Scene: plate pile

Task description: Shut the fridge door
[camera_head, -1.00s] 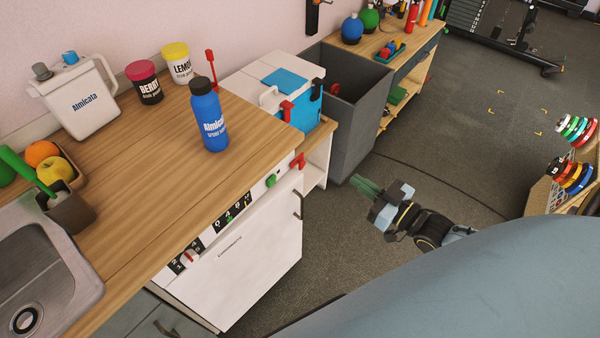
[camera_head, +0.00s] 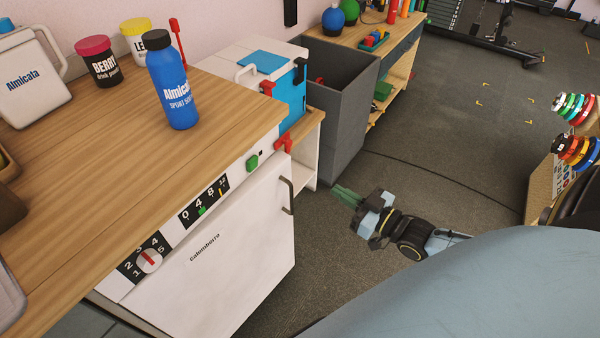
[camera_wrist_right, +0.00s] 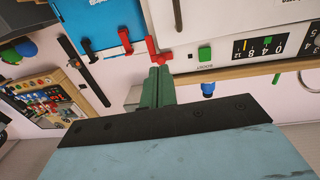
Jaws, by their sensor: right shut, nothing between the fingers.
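The fridge under the counter has a white door (camera_head: 215,265) with a dark upright handle (camera_head: 288,196) near its right edge. The door's front face shows below the control panel (camera_head: 170,240); I cannot tell whether there is a gap behind it. My right gripper (camera_head: 345,196) is to the right of the door, apart from the handle, over the grey floor. Its green fingers are together and empty. In the right wrist view the gripper (camera_wrist_right: 158,78) points toward the red piece (camera_wrist_right: 157,50) and control panel (camera_wrist_right: 250,45). My left gripper is out of view.
The wooden counter (camera_head: 130,180) holds a blue bottle (camera_head: 172,85) near its edge. A white and blue box (camera_head: 290,97) stands beyond it. A grey bin (camera_head: 340,135) stands behind my right gripper. Floor around the gripper is clear.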

